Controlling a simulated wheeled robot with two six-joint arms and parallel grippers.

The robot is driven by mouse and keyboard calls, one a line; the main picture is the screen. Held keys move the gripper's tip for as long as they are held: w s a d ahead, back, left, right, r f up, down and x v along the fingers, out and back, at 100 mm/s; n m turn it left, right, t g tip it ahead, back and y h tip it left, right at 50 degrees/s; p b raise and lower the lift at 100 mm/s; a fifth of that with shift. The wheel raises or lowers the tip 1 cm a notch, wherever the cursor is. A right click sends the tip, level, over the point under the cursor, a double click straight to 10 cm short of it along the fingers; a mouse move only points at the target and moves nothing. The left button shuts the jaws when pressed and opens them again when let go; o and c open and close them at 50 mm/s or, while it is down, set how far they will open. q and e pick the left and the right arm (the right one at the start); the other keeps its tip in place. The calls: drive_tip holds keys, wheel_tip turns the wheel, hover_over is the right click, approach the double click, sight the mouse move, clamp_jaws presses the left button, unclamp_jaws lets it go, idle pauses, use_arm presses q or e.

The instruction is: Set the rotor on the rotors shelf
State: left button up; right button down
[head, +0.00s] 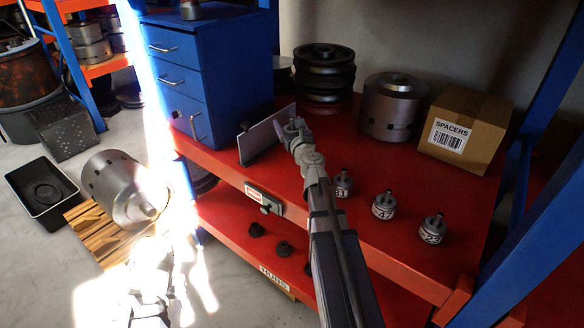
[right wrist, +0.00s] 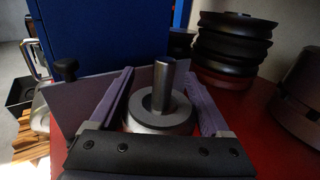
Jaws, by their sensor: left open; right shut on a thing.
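A large silver cylinder with a stub shaft (head: 118,190), rotor-like, lies on a wooden pallet on the floor at left, partly lost in glare. A similar silver drum (head: 393,105) stands on the red shelf top (head: 400,215). My right gripper (head: 293,133) is over that shelf. In the right wrist view its purple fingers (right wrist: 160,100) are shut on a grey round piece with an upright stem (right wrist: 163,85); I cannot tell whether this is the task's rotor. My left gripper (head: 155,290) is open at the lower left, blurred by glare.
A grey panel (head: 262,138) stands beside my right gripper. A blue drawer cabinet (head: 205,80), stacked black pulleys (head: 324,75) and a SPACERS box (head: 466,130) line the back. Several numbered stemmed pieces (head: 384,205) stand along the front. A HUBS shelf (head: 250,245) lies below.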

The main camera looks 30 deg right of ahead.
drive_tip(key=shift+s+a+y, duration=0.1)
drive_tip(key=shift+a+y, duration=0.05)
drive_tip(key=shift+y, duration=0.15)
wheel_tip(320, 180, down, 6)
drive_tip(key=b, duration=0.6)
drive_tip(key=shift+f, duration=0.15)
wheel_tip(320, 180, down, 4)
drive_tip(key=b, duration=0.4)
unclamp_jaws()
